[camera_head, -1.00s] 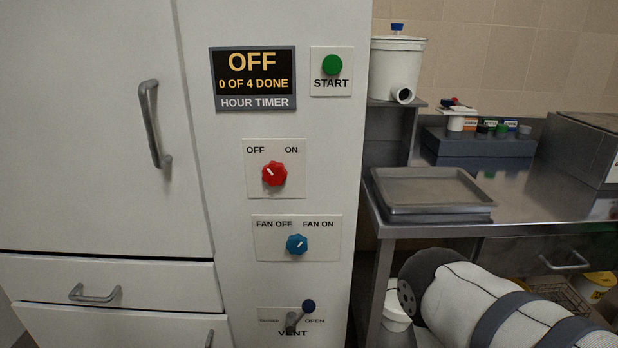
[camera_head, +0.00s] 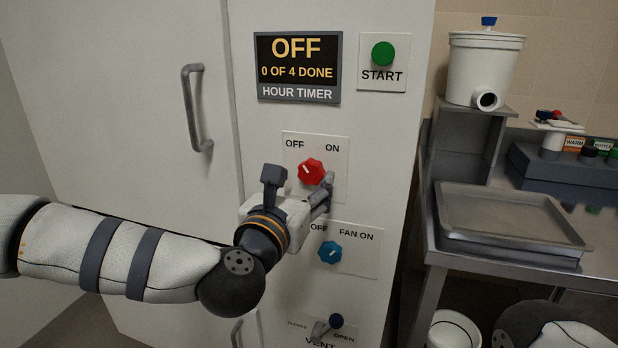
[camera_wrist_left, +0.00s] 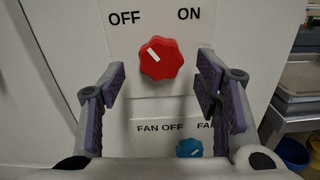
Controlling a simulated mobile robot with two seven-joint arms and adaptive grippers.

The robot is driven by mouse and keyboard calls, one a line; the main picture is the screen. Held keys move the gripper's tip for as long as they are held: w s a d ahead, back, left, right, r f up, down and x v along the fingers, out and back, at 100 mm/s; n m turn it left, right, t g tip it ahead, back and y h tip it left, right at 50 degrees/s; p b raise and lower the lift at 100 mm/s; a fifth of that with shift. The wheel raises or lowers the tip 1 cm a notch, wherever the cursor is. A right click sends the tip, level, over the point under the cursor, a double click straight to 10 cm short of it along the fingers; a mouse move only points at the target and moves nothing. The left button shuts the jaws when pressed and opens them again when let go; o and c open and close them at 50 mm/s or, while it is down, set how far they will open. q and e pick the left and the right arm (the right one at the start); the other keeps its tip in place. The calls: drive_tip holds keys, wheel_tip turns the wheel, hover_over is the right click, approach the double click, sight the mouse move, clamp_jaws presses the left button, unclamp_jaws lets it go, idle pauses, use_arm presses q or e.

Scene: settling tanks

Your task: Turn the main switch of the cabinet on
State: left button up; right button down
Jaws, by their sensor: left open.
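The main switch is a red knob (camera_head: 311,172) on a white plate marked OFF and ON, on the cabinet front (camera_head: 385,190). Its white mark points up and left, towards OFF. In the left wrist view the red knob (camera_wrist_left: 161,58) shows beyond and between the two spread fingers. My left gripper (camera_head: 320,193) is open and empty, just in front of the plate; in the left wrist view its fingertips (camera_wrist_left: 162,73) stand left and right of the knob, and I see no contact. Part of the fingers is hidden in the head view. My right gripper is out of view.
The blue fan knob (camera_head: 330,252) sits just below, and the vent lever (camera_head: 335,322) lower down. Above are the timer display (camera_head: 298,68), reading OFF, and the green START button (camera_head: 383,54). A door handle (camera_head: 194,108) juts out at left. A steel table (camera_head: 440,258) stands at right.

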sight(311, 172)
use_arm(q)
drive_tip(key=shift+x, duration=1.4)
drive_tip(key=c, duration=1.1)
drive_tip(key=shift+c, duration=0.2)
